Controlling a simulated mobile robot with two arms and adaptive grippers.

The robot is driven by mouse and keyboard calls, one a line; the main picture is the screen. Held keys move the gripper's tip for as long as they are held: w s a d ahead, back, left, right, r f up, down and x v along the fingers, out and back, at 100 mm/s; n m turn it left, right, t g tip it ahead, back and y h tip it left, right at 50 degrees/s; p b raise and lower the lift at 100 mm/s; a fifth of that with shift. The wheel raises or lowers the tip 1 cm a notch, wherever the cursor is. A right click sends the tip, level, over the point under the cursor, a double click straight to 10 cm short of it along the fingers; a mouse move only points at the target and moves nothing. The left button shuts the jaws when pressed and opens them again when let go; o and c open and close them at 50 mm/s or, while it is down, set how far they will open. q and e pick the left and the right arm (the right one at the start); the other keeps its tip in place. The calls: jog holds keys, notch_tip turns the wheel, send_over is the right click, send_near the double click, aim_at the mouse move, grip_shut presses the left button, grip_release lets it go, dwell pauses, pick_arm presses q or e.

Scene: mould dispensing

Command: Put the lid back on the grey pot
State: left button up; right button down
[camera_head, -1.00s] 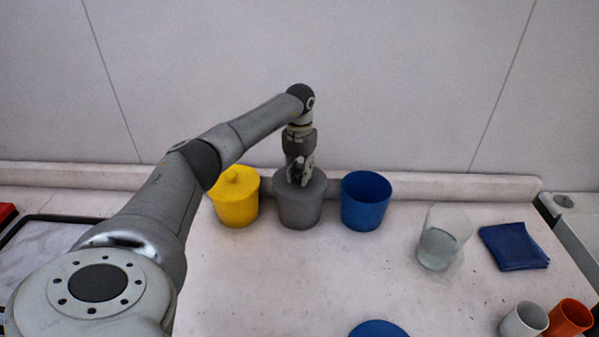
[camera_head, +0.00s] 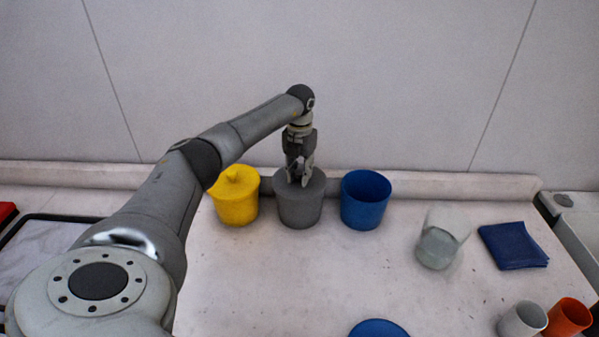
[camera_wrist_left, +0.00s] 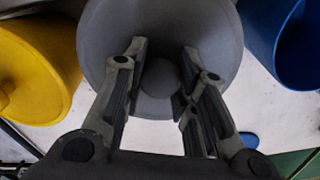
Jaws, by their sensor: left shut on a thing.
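The grey pot (camera_head: 300,212) stands upright at the back of the bench, between the yellow and blue pots. Its grey lid (camera_head: 315,183) is on top, at the rim; I cannot tell whether it is fully seated. My left gripper (camera_head: 299,180) points down from above and is shut on the lid's knob, which its fingers mostly hide in the head view. In the left wrist view, the round knob (camera_wrist_left: 160,77) shows between the two fingers, against the grey lid (camera_wrist_left: 160,30). My right gripper is not in view.
A lidded yellow pot (camera_head: 236,205) is close on the left, an open blue pot (camera_head: 364,211) close on the right. A glass beaker (camera_head: 437,250), blue cloth (camera_head: 514,246), white cup (camera_head: 523,320), orange cup (camera_head: 569,317) and blue disc (camera_head: 379,329) lie farther right and forward.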

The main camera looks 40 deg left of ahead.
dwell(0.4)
pick_arm(q)
jog(key=o, duration=1.1)
jog(key=o, duration=0.5)
jog(key=shift+r, duration=0.1)
jog(key=shift+r+p, duration=2.8)
jog(key=shift+r, duration=0.6)
grip_shut()
